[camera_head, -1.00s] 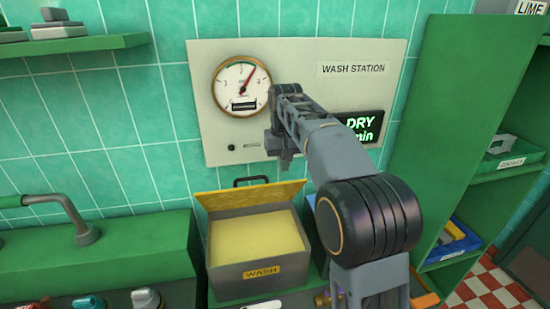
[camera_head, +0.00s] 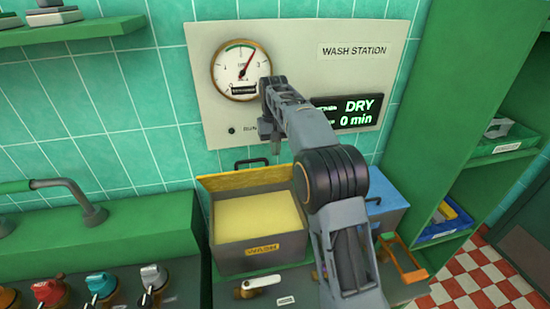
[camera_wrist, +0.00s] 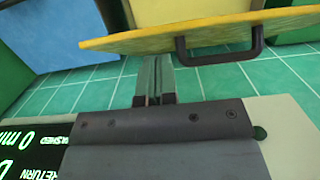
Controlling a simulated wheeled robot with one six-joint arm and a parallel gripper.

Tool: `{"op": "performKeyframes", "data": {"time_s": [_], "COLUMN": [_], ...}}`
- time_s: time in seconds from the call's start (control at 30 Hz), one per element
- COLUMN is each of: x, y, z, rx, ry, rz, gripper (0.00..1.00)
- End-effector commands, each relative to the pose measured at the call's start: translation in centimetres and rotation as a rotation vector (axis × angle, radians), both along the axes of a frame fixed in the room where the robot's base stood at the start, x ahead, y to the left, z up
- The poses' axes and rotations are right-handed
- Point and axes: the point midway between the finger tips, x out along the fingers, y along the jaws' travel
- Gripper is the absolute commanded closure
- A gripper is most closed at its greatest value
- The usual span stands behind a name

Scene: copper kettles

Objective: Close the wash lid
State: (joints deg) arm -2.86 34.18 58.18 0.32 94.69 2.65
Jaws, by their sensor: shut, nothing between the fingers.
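The wash bin (camera_head: 262,250) is a grey box with a yellow inside and a label on its front. Its yellow lid (camera_head: 228,183) stands open along the back edge, with a dark handle (camera_head: 252,163) on top. In the wrist view the lid (camera_wrist: 130,40) crosses the top as a tilted yellow panel, its handle (camera_wrist: 220,57) to the right of my fingers. My gripper (camera_wrist: 154,62) is shut and empty, its tips just short of the lid's edge in the picture. In the head view my gripper (camera_head: 275,150) points down behind the bin, near the handle.
The wash station panel (camera_head: 225,120) with gauge (camera_head: 240,70) and display (camera_head: 350,112) stands close behind my gripper. A blue box (camera_head: 385,195) is right of the bin. A tap (camera_head: 75,190) and several knobs (camera_head: 155,278) are at left. A green shelf unit (camera_head: 425,150) bounds the right.

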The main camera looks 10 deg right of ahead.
Motion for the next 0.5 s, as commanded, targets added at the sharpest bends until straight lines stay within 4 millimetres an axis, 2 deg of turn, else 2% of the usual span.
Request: {"op": "performKeyframes", "data": {"time_s": [0.2,0.5], "x": [-0.3,-0.4], "y": [0.0,0.0], "z": [-2.1,-2.9], "rx": [0.0,0.0], "ry": [0.0,-0.001], "rz": [0.0,0.0], "gripper": [1.0,1.0]}}
